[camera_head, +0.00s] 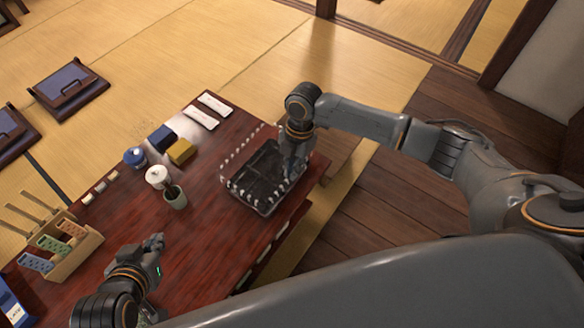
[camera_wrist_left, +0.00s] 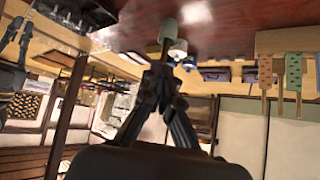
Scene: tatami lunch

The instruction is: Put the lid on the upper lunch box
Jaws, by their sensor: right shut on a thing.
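A black, flat rectangular thing (camera_head: 258,174) lies in a clear tray-like rack with white prongs (camera_head: 229,163) on the dark red table. I cannot tell lunch box from lid in it. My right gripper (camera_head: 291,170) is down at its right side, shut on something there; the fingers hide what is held. My left gripper (camera_head: 157,241) is above the front left of the table, empty and apart from the rack. In the left wrist view its fingers (camera_wrist_left: 160,74) come together at the tips.
A green cup (camera_head: 175,198) and a white pot (camera_head: 157,177) stand left of the rack. Behind them are a blue box (camera_head: 161,138), a yellow box (camera_head: 181,152) and a blue jar (camera_head: 135,157). A wooden stand (camera_head: 66,252) is at the left. The table between left gripper and rack is clear.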

